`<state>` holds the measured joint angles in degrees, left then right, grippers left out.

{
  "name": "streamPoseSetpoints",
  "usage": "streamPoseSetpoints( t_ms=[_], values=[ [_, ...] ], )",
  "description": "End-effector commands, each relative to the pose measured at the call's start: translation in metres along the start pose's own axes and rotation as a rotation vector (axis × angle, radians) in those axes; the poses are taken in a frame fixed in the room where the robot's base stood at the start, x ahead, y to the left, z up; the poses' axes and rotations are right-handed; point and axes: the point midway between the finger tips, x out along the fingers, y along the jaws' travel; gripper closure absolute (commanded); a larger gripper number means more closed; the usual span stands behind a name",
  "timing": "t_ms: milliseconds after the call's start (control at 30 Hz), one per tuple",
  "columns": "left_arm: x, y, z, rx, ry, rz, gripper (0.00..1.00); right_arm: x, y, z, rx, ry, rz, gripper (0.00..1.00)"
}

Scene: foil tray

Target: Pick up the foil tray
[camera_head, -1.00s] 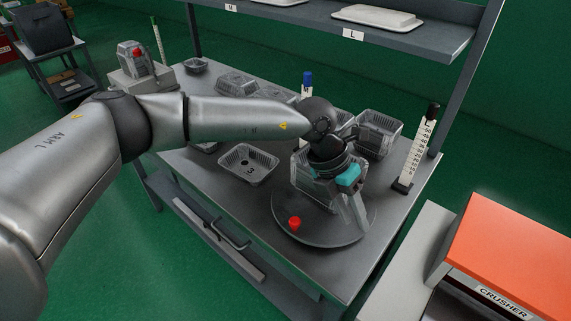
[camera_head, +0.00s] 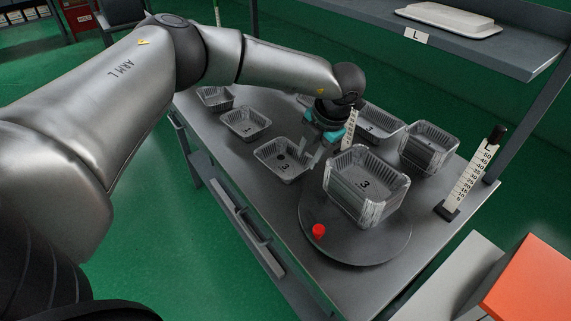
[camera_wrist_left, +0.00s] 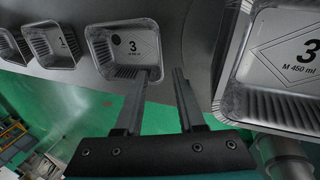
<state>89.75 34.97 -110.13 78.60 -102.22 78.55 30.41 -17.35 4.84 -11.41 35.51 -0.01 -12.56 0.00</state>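Several foil trays stand on the grey table. A deep tray or stack marked 3 (camera_head: 366,184) sits on the round dark turntable; it also shows at the right of the left wrist view (camera_wrist_left: 285,60). A smaller tray marked 3 (camera_head: 283,161) lies on the table to its left, also in the left wrist view (camera_wrist_left: 127,48). My left gripper (camera_head: 312,158) is between these two, with its fingers apart and nothing between them. In the left wrist view one finger overlaps the smaller tray's near corner; I cannot tell whether they touch. My right gripper is not in view.
More trays stand at the back (camera_head: 429,147) and left (camera_head: 246,123). A red knob (camera_head: 319,230) is at the turntable's (camera_head: 365,246) front edge. A marked gauge post (camera_head: 470,175) stands at the right. A shelf (camera_head: 480,40) overhangs the back.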

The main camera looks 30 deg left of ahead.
Motion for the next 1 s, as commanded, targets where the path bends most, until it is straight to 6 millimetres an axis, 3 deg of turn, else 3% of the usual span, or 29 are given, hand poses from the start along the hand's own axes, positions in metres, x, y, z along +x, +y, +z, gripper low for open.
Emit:
streamPoseSetpoints(
  t_ms=[100, 367, 633, 1000],
  values=[
    [0.023, 0.000, 0.000, 0.000, 0.002, 0.001, 0.61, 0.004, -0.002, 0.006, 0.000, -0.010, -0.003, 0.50],
    [0.042, 0.000, 0.001, 0.001, 0.000, 0.000, 0.61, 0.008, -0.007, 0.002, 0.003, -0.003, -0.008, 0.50],
    [0.081, 0.002, 0.002, -0.001, 0.002, 0.000, 0.61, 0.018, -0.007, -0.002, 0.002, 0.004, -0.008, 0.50],
    [0.089, 0.003, 0.002, 0.000, 0.000, -0.001, 0.64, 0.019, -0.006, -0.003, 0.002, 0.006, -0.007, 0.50]
  ],
)
